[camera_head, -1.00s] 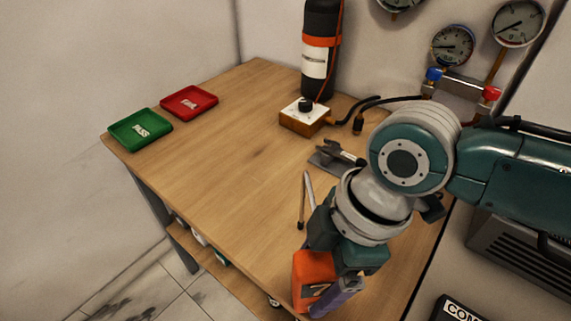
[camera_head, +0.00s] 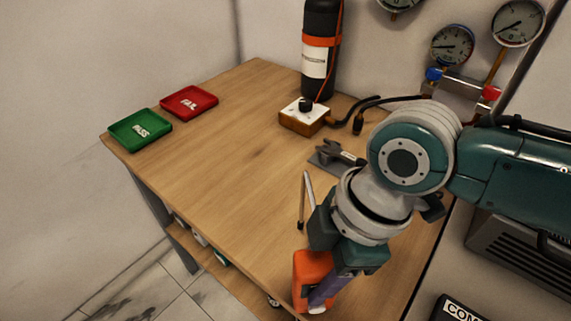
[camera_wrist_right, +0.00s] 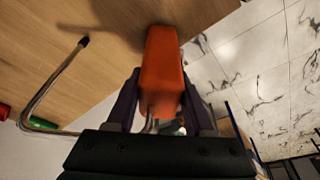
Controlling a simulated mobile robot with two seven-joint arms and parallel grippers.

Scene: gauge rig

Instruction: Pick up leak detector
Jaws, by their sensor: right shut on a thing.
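The leak detector (camera_head: 313,266) has an orange body, with a thin bent silver tube (camera_head: 302,202) that seems to belong to it. It is at the table's front edge in the head view. My right gripper (camera_head: 325,288) is shut on the orange body, one purple finger showing in front of it. In the right wrist view the orange body (camera_wrist_right: 162,70) sits between the two purple fingers, and the bent tube (camera_wrist_right: 47,92) stands out to the left, its dark tip over the wood. I cannot tell whether the body touches the table. My left gripper is not in view.
The wooden table (camera_head: 215,170) is clear in the middle. A green PASS tray (camera_head: 140,130) and a red FAIL tray (camera_head: 189,102) lie at the left. A white-topped box (camera_head: 305,115), a black cylinder (camera_head: 320,50), a grey clamp-like stand (camera_head: 333,157) and gauges (camera_head: 452,46) are at the back.

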